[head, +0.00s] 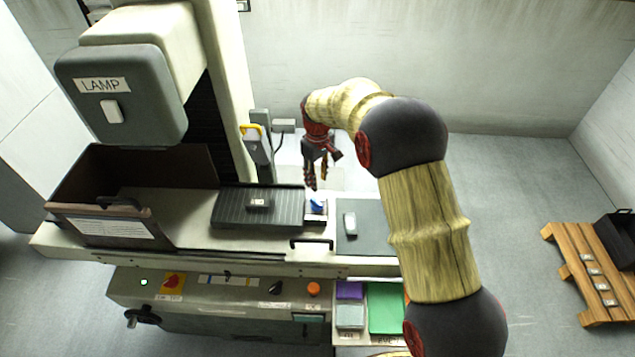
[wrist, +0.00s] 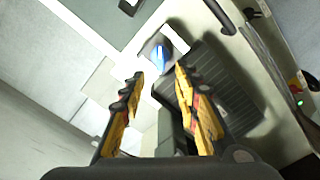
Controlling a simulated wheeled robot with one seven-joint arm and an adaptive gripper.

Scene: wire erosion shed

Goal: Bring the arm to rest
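My arm reaches from the lower right of the head view up and over to the left, bent at the elbow. My gripper (head: 317,182) points downward above the back of the machine bench, near the right end of the dark ribbed plate (head: 230,207). In the wrist view my gripper (wrist: 158,80) shows two yellow and black fingers set apart with nothing between their tips. A small blue and white item (head: 317,205) lies below, beside the plate; it also shows beyond the fingertips in the wrist view (wrist: 161,55).
A machine with a lamp head (head: 125,95) and an open brown box (head: 115,225) stands at left. A dark mat (head: 370,238) holds a small grey item (head: 350,224). A control panel (head: 225,293) runs along the front. A wooden pallet (head: 575,265) lies right on open floor.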

